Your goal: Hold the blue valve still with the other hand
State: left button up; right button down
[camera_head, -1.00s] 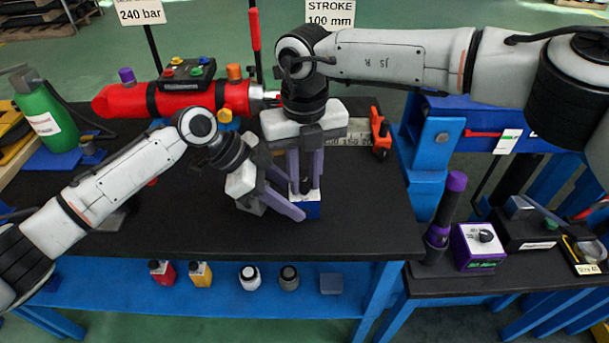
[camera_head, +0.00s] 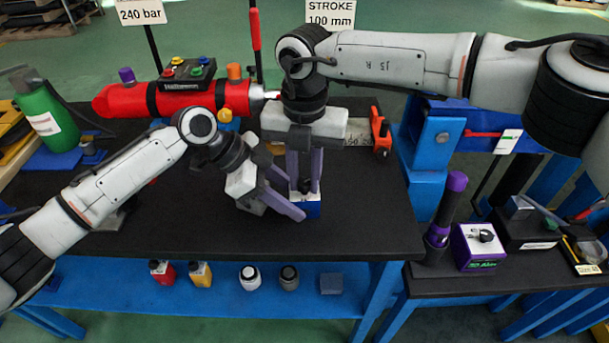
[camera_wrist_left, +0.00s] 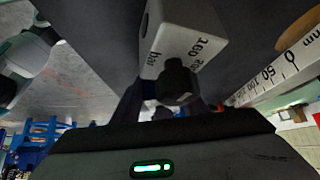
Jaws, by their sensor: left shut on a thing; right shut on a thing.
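The blue valve (camera_head: 306,210) is a small block, blue below and white above, upright on the black bench top. In the left wrist view its white body (camera_wrist_left: 190,30) carries "160 bar" print, with a black knob (camera_wrist_left: 178,82) beside it. My left gripper (camera_head: 288,202) reaches in low from the left, its purple fingers shut on the valve. My right gripper (camera_head: 305,182) points straight down from above, its fingers shut at the top of the valve. The fingers hide much of the valve and the exact contact at its top.
A red cylinder (camera_head: 115,100) lies behind my left arm. An orange-red clamp-like piece (camera_head: 380,132) stands by a white scale at the back right. The bench (camera_head: 370,215) is clear in front and right of the valve. A purple-capped torch (camera_head: 446,210) stands on the side table.

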aim_at(305, 181)
jog(key=shift+w, duration=0.1)
jog(key=c, duration=1.5)
grip_release()
jog(key=shift+c, duration=0.2)
jog(key=shift+r, duration=0.15)
notch_tip(305, 181, up, 12)
pick_arm(q)
jog(key=o, duration=1.3)
jog(key=shift+r, duration=0.1)
